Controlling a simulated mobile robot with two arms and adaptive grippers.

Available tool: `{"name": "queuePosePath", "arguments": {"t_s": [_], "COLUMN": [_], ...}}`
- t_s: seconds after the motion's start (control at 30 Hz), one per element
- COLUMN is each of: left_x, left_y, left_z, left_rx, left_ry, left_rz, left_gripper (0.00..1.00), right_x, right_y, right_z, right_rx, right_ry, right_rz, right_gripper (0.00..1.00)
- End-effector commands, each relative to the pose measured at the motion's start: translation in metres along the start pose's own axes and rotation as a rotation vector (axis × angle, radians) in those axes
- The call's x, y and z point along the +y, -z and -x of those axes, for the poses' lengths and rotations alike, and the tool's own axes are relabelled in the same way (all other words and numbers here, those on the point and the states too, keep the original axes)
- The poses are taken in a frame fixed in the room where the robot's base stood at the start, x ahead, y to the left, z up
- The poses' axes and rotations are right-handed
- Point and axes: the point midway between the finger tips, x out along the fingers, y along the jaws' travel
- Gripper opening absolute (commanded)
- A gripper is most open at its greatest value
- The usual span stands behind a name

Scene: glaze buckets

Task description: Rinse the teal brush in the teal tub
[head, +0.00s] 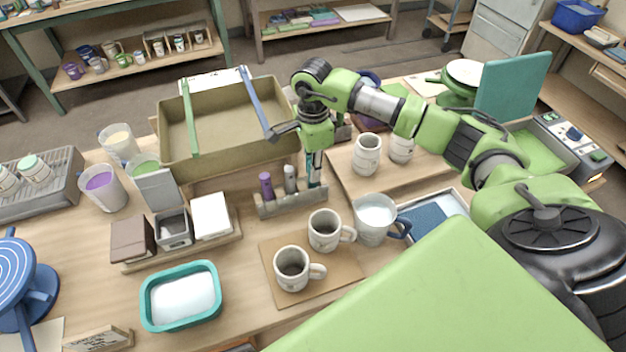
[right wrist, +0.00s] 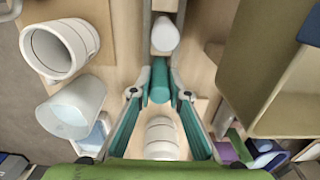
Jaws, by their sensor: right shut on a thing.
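The teal brush (head: 314,178) stands upright in the brush rack (head: 290,202), at its right end. My right gripper (head: 315,158) comes down from above and is shut on the brush's handle. In the right wrist view the fingers (right wrist: 159,94) close on either side of the teal handle (right wrist: 158,80). The teal tub (head: 181,321) holds pale liquid and sits on the table at front left, well apart from the gripper. The brush's lower end is hidden in the rack. My left gripper does not show.
A purple brush (head: 266,185) and a white brush (head: 290,178) stand in the same rack. Mugs (head: 292,268) on a board and a pitcher (head: 374,218) stand in front of it. A tray of small boxes (head: 180,250) lies between rack and tub. A large bin (head: 225,155) is behind.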

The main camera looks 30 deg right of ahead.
Motion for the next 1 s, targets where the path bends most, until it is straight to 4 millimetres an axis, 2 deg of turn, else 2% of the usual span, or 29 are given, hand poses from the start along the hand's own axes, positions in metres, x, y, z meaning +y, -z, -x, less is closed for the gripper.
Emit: {"name": "queuePosePath", "arguments": {"t_s": [0.9,1.0], "left_x": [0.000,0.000], "left_y": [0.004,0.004], "left_z": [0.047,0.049], "left_rx": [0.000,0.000], "left_ry": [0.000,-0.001], "left_rz": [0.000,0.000], "left_gripper": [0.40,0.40], "right_x": [-0.001,0.000], "right_y": [0.000,0.000], "right_z": [0.081,0.085], "right_rx": [0.000,0.000], "right_ry": [0.002,0.000], "right_rz": [0.000,0.000], "right_gripper": [0.00,0.00]}}
